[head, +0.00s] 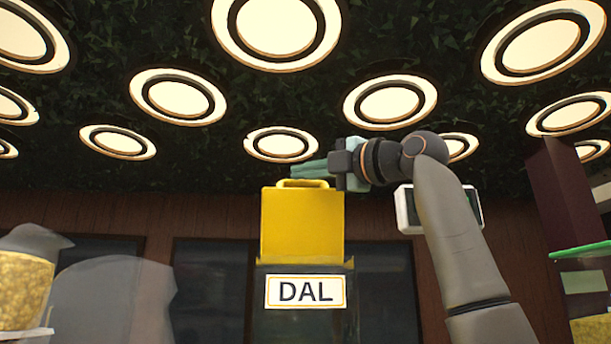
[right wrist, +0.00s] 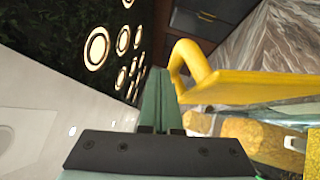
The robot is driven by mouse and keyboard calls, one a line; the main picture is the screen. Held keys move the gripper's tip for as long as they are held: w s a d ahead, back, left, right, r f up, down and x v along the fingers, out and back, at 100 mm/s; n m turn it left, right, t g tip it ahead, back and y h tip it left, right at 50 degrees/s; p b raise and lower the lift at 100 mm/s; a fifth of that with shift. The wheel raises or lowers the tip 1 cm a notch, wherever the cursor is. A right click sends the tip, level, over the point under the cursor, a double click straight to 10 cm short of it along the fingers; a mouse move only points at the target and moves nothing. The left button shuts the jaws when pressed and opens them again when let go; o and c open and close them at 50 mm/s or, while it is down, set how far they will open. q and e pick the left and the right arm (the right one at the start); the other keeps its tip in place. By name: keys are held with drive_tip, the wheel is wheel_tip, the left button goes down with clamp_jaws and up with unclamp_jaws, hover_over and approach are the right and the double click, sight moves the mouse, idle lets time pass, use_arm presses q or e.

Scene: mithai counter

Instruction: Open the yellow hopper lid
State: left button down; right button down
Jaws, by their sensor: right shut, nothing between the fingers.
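The yellow hopper lid (head: 302,225) shows in the head view as an upright yellow panel above a dark bin labelled DAL (head: 306,291). Its handle (head: 303,183) is at the top edge. My right gripper (head: 296,170) is shut and empty, its green fingers pointing left just above the handle. In the right wrist view, the shut fingers (right wrist: 157,75) lie beside the curved handle (right wrist: 188,62), and the lid (right wrist: 250,88) extends right as a thin plate. I cannot tell whether finger and handle touch. My left gripper is not in view.
A container of yellow food (head: 22,285) stands at the lower left, beside a translucent grey shape (head: 115,295). A green-edged glass shelf (head: 582,250) is at the right. Round ceiling lamps (head: 280,25) hang overhead. Open space surrounds the lid's upper left.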

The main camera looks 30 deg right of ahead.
drive_tip(key=shift+w+d+r, duration=0.15)
drive_tip(key=shift+w+d, duration=0.3)
drive_tip(key=shift+w, duration=0.25)
drive_tip(key=shift+w+d+r, duration=0.15)
drive_tip(key=shift+w+d, duration=0.25)
drive_tip(key=shift+w, duration=0.35)
